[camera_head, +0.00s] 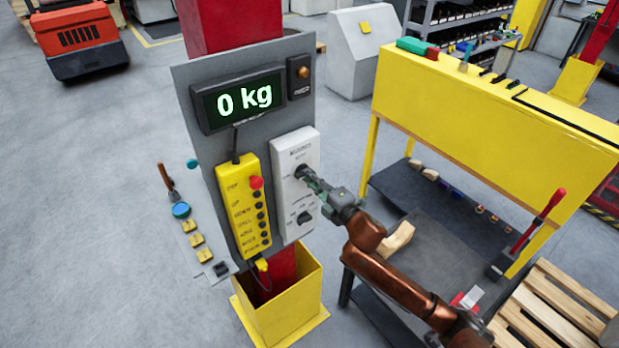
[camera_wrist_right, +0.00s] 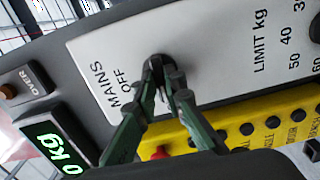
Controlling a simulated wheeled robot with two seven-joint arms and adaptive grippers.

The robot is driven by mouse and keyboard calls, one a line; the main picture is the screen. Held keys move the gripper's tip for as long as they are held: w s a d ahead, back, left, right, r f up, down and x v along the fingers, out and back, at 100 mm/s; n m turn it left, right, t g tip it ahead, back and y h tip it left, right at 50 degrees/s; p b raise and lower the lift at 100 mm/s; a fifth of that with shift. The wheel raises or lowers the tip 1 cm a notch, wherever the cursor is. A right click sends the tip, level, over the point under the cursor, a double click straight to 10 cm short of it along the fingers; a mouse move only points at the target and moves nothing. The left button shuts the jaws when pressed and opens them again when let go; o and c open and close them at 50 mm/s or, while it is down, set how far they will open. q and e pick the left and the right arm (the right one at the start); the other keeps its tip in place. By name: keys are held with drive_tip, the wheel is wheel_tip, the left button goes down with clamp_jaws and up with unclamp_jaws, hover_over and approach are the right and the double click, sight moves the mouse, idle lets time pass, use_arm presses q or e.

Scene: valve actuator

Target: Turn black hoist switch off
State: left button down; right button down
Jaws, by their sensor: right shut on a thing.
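The black hoist switch (camera_head: 301,171) is a rotary knob on the upper part of the white control box (camera_head: 299,147). In the right wrist view the black switch (camera_wrist_right: 159,62) sits beside the printed words MAINS and OFF, partly hidden by my fingers. My right gripper (camera_head: 308,177) reaches it from the right. In the wrist view its green and grey fingertips (camera_wrist_right: 168,88) are closed on the switch. The exact angle of the knob is hard to tell. My left gripper is not in view.
A second black knob (camera_head: 304,217), for the kg limit, sits lower on the white box. A yellow button box (camera_head: 238,212) with a red button hangs beside it. The display (camera_head: 241,99) reads 0 kg. A yellow workbench (camera_head: 480,100) stands at the right.

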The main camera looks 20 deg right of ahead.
drive_tip(key=shift+f+m+p, duration=0.1)
drive_tip(key=shift+m+p, duration=5.6)
drive_tip(key=shift+m, duration=2.7)
drive_tip(key=c, duration=2)
unclamp_jaws()
